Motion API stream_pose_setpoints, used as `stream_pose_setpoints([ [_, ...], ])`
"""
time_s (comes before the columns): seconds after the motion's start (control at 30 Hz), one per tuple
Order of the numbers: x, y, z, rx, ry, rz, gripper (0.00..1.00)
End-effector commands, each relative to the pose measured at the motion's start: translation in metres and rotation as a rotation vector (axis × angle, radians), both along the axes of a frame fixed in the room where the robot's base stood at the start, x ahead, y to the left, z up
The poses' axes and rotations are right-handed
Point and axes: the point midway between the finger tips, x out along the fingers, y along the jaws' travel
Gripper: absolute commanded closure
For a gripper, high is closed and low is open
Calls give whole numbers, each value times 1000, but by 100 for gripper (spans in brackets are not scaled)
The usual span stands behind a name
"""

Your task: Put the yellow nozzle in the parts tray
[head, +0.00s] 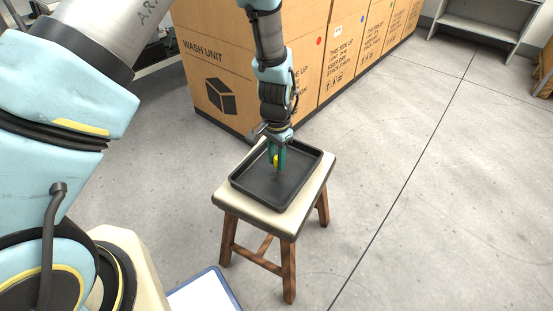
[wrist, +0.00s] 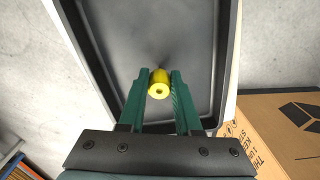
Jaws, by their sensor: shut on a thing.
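The yellow nozzle (wrist: 159,84) is a small yellow cylinder with a hole in its end. My gripper (wrist: 160,85) is shut on it, with the nozzle between the tips of the green fingers. In the head view the nozzle (head: 276,161) shows as a small yellow patch at my gripper (head: 277,160). The parts tray (head: 262,194) is black, shallow and rectangular, and lies on a stool. In both views the gripper and nozzle are over the tray's inside. I cannot tell whether the nozzle touches the tray floor. The tray (wrist: 205,30) looks otherwise empty.
The stool (head: 228,208) has a pale top and brown wooden legs. Large cardboard boxes (head: 215,75) stand close behind it. A blue-edged white panel (head: 203,294) is at the bottom. Grey floor (head: 430,180) is clear to the right. A grey shelf (head: 485,25) stands far right.

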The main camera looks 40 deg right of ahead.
Motion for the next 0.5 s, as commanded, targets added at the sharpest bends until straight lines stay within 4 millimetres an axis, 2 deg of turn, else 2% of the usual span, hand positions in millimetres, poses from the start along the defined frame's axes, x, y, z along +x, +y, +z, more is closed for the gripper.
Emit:
stream_pose_setpoints([
  [0.17,0,0,-4,1,0,0,100],
  [0.2,0,0,-3,0,0,0,64],
  [0.43,0,0,-3,1,0,0,38],
  [0.5,0,0,-3,1,0,0,38],
])
